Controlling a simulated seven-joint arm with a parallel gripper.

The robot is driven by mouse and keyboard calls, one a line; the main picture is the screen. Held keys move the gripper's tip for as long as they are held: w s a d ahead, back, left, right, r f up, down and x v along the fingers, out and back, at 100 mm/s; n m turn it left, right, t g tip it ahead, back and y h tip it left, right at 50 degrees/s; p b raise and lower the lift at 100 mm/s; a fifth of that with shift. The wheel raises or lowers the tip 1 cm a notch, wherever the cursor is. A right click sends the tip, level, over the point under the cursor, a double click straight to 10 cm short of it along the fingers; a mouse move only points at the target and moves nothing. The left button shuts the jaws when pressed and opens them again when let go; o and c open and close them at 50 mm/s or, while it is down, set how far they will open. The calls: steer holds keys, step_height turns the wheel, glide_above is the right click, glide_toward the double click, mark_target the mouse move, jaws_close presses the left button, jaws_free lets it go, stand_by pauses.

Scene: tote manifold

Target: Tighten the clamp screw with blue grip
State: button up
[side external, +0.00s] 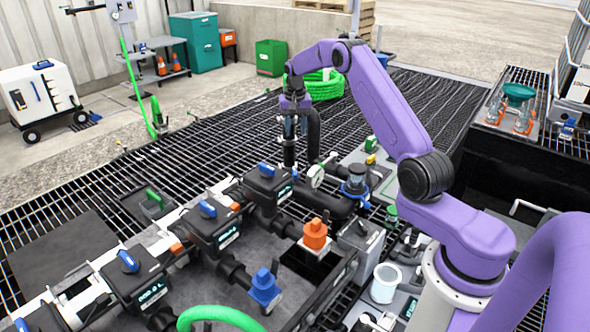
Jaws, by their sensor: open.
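Several blue grips show in the side external view, and I cannot tell for sure which is the clamp screw's. Blue handles sit on top of the black metering boxes: one on the far box (265,169), one on the middle box (207,209) and one on the near box (128,261). A blue valve-like knob (265,286) stands on the dark plate in front. A blue-collared fitting (355,184) sits right of the pipes. My gripper (289,160) points down above and behind the far box, apart from its blue handle. Its fingers are small and dark; I see nothing held.
A green hose (222,315) curves at the front. A white cup (385,283) stands near my base. Open grating (215,137) lies behind.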

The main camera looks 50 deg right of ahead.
mark_target(295, 172)
steer(key=shift+y, duration=0.3)
step_height(295, 172, down, 17)
steer(key=shift+w, duration=0.1)
stand_by(0.5)
jaws_close()
